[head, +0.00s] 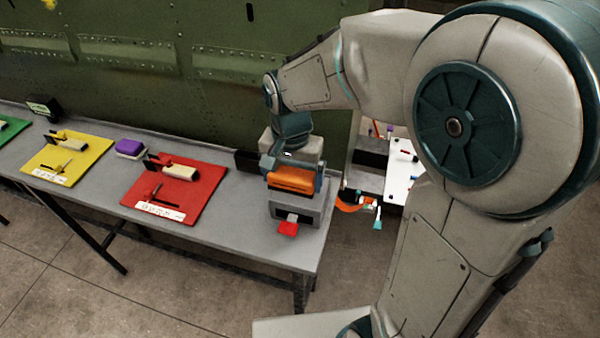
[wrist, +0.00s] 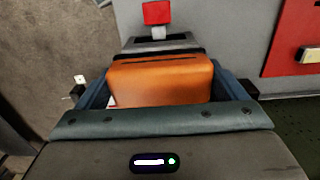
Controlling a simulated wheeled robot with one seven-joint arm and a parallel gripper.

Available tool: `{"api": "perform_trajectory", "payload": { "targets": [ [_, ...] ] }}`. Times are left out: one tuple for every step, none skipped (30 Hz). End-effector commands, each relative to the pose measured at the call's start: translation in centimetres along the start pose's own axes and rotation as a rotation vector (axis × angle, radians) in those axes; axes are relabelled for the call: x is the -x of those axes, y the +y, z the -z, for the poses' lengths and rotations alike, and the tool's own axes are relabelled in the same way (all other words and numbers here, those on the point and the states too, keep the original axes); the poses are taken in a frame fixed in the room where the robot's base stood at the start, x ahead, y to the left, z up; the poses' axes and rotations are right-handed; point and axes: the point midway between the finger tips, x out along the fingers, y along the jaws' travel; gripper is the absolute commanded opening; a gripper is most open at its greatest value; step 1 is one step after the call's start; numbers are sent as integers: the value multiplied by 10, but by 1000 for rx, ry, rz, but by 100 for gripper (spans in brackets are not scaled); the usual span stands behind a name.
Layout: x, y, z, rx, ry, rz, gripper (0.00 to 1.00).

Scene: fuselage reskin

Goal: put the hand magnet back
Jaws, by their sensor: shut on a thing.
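The hand magnet, as I take the orange block (head: 292,180) to be, is between my gripper's fingers near the right end of the bench. My gripper (head: 293,184) points down and is shut on it. In the wrist view the orange block (wrist: 160,82) fills the space between the blue-grey fingers of my gripper (wrist: 165,92). A grey holder (head: 308,212) with a dark slot and a red tab (head: 288,229) is right below and in front of it. The holder also shows beyond the block in the wrist view (wrist: 182,39). Whether block and holder touch, I cannot tell.
The grey bench (head: 235,235) carries a red mat (head: 200,205) and a yellow mat (head: 85,165) with tools, and a purple-topped block (head: 130,147). A dark box (head: 247,161) is left of my gripper. The green fuselage panel (head: 230,95) rises behind. A white-topped cart (head: 400,170) is right of the bench.

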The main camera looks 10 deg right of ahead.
Motion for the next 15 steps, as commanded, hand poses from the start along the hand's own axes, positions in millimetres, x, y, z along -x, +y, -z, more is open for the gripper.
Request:
{"api": "perform_trajectory", "payload": {
  "targets": [
    [-5, 0, 10, -2, -3, -2, 70],
    [-9, 0, 16, -1, -3, -3, 70],
    [-13, 0, 24, -2, -3, -2, 70],
    [-16, 0, 29, -1, -3, -2, 70],
    [-19, 0, 34, -1, -2, -1, 70],
    [-23, 0, 40, 0, -2, -1, 70],
    [-26, 0, 44, 2, -2, -2, 70],
    [-28, 0, 48, 3, -1, -1, 70],
    [-30, 0, 52, 2, 0, 0, 70],
    [-32, 0, 54, 2, 0, 0, 70],
    [-33, 0, 57, 3, 0, 1, 70],
    [-35, 0, 58, 4, 0, 1, 70],
    [-36, 0, 60, 4, 0, 1, 70],
    [-37, 0, 60, 5, 0, 0, 70],
    [-40, 0, 60, 5, -1, 0, 70]
  ]
}}
